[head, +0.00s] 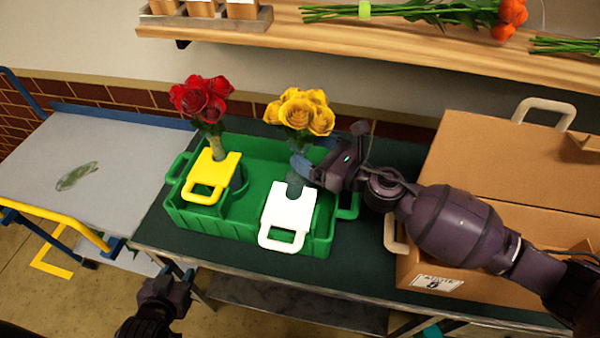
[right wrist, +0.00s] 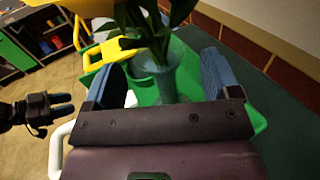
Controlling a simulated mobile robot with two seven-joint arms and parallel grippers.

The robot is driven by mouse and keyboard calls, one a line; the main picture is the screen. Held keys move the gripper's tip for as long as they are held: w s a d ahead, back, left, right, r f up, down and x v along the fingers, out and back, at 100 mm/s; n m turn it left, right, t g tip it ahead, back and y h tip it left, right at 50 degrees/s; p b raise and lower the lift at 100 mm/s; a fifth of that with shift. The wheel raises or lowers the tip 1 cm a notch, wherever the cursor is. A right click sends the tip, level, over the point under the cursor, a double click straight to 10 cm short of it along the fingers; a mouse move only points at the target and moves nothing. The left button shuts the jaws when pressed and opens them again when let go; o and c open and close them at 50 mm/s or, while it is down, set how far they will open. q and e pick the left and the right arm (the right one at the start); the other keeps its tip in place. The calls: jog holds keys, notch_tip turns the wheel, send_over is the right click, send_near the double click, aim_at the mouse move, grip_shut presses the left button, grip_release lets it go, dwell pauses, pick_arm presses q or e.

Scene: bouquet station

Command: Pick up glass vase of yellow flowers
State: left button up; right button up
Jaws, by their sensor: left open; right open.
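The glass vase of yellow flowers (head: 300,112) stands upright in the green crate (head: 205,222), in a white handled holder (head: 290,208). My right gripper (head: 300,166) is at the vase just below the blooms. In the right wrist view the clear vase (right wrist: 172,78) with green stems is between the open blue fingers of my right gripper (right wrist: 160,82); I cannot tell whether they touch it. A vase of red roses (head: 203,100) stands to the left in a yellow handled holder (head: 211,174). My left gripper (head: 176,275) is open and empty, low in front of the table.
A cardboard box (head: 490,160) with pale handles stands right of the crate, under my right arm. A wooden shelf (head: 400,45) with flowers runs above the table. A grey cart (head: 90,150) with a yellow handle is at left.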

jog(key=shift+x, duration=0.85)
grip_shut()
jog(key=shift+r, duration=0.1)
